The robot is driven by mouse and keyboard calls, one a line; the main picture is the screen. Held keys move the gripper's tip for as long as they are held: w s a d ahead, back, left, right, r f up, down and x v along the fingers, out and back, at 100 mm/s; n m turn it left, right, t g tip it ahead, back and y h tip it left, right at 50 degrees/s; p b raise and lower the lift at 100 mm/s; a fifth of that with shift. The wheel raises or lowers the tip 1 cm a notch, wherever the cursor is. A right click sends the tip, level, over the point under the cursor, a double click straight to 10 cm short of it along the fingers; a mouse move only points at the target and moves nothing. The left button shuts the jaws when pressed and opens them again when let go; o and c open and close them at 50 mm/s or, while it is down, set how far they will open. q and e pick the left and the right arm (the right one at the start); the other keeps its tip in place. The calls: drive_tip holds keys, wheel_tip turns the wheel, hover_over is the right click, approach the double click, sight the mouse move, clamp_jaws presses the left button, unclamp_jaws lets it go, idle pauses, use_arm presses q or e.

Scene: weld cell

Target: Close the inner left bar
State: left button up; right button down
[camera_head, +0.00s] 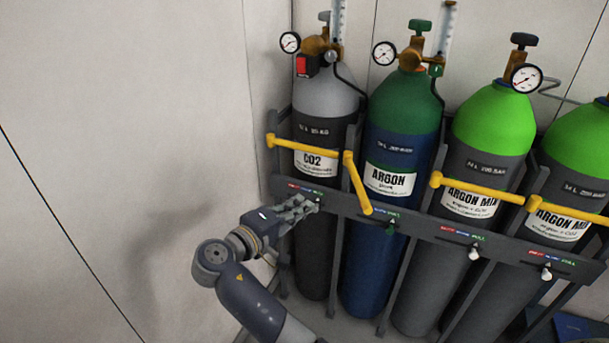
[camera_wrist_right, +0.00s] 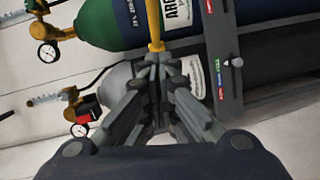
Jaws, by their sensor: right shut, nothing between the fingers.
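Yellow bars sit on the dark rack in front of the gas cylinders. The inner left bar (camera_head: 358,184) slants down and outward beside the blue and green ARGON cylinder (camera_head: 381,240), not across it. In the right wrist view this yellow bar (camera_wrist_right: 153,24) runs down to just beyond my fingertips. My right gripper (camera_head: 316,203) is shut and empty in front of the CO2 cylinder (camera_head: 311,252), left of the bar's lower end. In the wrist view its fingertips (camera_wrist_right: 158,62) overlap the bar's end; I cannot tell whether they touch. My left gripper is not in view.
The outer left bar (camera_head: 303,144) lies across the CO2 cylinder. Two more yellow bars (camera_head: 482,190) (camera_head: 566,210) lie across the ARGON MIX cylinders. The rack's dark rail (camera_head: 426,228) with small knobs runs below. Plain wall stands at left.

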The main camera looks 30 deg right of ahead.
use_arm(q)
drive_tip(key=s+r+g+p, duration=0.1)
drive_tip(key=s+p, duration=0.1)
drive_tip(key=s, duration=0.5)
use_arm(e)
drive_tip(key=p, duration=0.1)
approach(357, 184)
drive_tip(key=shift+w+d+f, duration=0.55)
drive_tip(key=shift+w+d, duration=1.3)
drive_tip(key=shift+d, duration=0.15)
drive_tip(key=shift+s+d+p, duration=0.3)
drive_tip(key=shift+p, duration=0.25)
drive_tip(key=shift+s+d+r+n+t+y, duration=0.15)
drive_tip(key=shift+d+n+t+y, duration=0.15)
drive_tip(key=shift+t, duration=0.2)
drive_tip(key=shift+s+d+n+t+p, duration=0.2)
drive_tip(key=shift+d+n+t+p, duration=0.15)
drive_tip(key=shift+p, duration=0.25)
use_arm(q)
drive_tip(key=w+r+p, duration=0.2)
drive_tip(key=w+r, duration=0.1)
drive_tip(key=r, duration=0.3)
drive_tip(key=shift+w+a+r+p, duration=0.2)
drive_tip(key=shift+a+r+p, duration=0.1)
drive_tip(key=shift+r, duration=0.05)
use_arm(e)
drive_tip(key=d+n+t+y, duration=0.6)
drive_tip(key=d+y, duration=0.1)
drive_tip(key=d, duration=0.8)
drive_tip(key=shift+s, duration=0.3)
